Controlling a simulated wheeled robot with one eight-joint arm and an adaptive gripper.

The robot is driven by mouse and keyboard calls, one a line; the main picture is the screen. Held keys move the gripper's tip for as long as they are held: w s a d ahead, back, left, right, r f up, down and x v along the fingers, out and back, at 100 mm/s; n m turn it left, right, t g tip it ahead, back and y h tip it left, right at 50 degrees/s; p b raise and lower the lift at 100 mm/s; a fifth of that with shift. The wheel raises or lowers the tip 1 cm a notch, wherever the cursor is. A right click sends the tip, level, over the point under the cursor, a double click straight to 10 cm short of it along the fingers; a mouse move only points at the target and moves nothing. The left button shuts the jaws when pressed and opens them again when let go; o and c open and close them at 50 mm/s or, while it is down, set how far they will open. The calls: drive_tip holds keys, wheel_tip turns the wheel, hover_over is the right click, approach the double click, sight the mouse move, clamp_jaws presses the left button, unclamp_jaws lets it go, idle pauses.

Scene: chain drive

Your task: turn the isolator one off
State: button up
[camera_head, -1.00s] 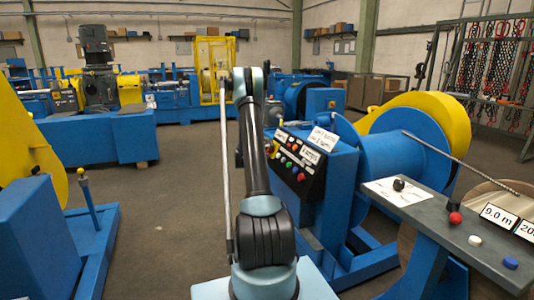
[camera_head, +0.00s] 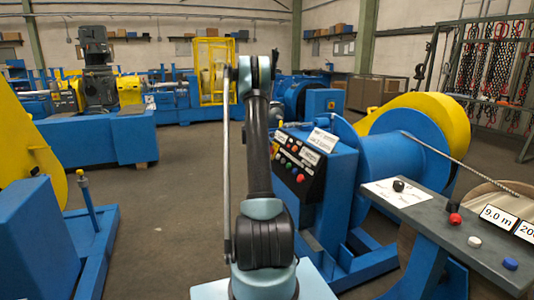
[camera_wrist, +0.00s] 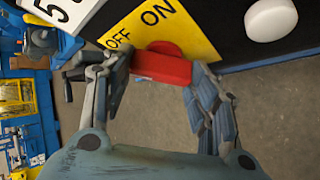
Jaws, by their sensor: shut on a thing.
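In the wrist view, the isolator is a red handle (camera_wrist: 163,69) on a yellow plate (camera_wrist: 190,30) marked OFF and ON. The red bar lies roughly crosswise in the picture, below the lettering, with a round red hub behind it. OFF is at the upper left of the hub and ON is above it. My gripper (camera_wrist: 160,72) is shut on the handle, with one finger at each end of the bar. In the head view, my arm rises in the middle, and I cannot make out my gripper or the isolator there.
A white round knob (camera_wrist: 271,18) sits right of the plate on the dark panel. In the head view, a blue control cabinet (camera_head: 335,185) with buttons stands right of my arm. A grey desk (camera_head: 470,262) with knobs is at the lower right. Open floor (camera_head: 180,225) lies left.

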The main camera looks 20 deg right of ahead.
drive_tip(key=shift+w+n+g, duration=0.1)
drive_tip(key=shift+n+g, duration=0.2)
drive_tip(key=shift+n, duration=0.2)
idle(0.3)
drive_tip(key=o, duration=1.1)
drive_tip(key=shift+c, duration=0.2)
drive_tip(key=v, duration=1.1)
drive_tip(key=shift+a+r, duration=0.15)
drive_tip(key=shift+r, duration=0.25)
